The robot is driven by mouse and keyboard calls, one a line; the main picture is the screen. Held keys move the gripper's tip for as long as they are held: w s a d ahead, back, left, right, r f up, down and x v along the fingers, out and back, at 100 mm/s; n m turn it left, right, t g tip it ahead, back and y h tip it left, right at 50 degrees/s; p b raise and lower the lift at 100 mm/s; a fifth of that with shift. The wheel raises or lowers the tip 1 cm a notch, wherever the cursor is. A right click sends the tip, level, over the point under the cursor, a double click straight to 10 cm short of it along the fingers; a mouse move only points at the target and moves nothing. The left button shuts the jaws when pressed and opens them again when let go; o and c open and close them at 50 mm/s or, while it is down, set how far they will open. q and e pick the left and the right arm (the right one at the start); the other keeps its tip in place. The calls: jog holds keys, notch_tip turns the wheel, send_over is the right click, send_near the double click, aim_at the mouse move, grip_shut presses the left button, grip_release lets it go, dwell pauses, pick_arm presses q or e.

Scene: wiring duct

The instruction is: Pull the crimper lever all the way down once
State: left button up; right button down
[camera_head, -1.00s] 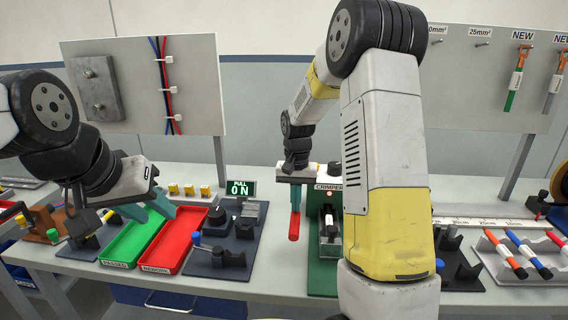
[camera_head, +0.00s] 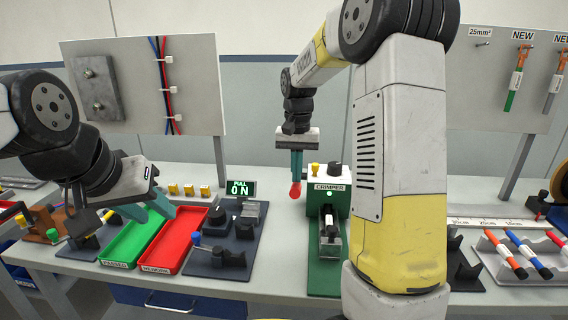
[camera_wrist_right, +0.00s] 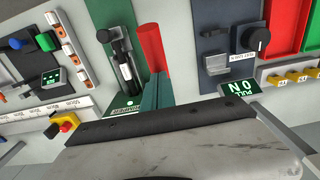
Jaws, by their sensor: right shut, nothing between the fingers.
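The green crimper (camera_head: 328,256) stands on the bench just left of my right arm in the head view. Its red lever handle (camera_head: 295,190) shows there as a short, foreshortened stub, left of the crimper's top. In the right wrist view the red handle (camera_wrist_right: 151,45) is a long rod beside the crimper (camera_wrist_right: 116,25). My right gripper (camera_head: 297,176) is shut and empty, its teal fingers pointing down at the handle. The fingertips overlap the handle in both views; I cannot tell whether they touch. My left gripper (camera_head: 156,214) is open and empty over the trays at left.
A green tray (camera_head: 118,262) and a red tray (camera_head: 154,266) lie to the left. A dark pull-test fixture (camera_head: 190,262) with a lit display (camera_head: 241,188) stands between them and the crimper.

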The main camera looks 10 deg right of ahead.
notch_tip(320, 180, up, 17)
dwell(0.9)
jog(key=shift+f, duration=0.1)
jog(key=s+a+f+n+t+y, duration=0.1)
jog(key=s+f+n+t, duration=0.1)
jog(key=s, duration=1)
jog(key=s+a+f+n+t+y, duration=0.1)
jog(key=s+f+t, duration=0.3)
jog(key=s, duration=0.8)
notch_tip(320, 180, down, 2)
jog(key=shift+s+f+n, duration=0.15)
jog(key=shift+n, duration=0.25)
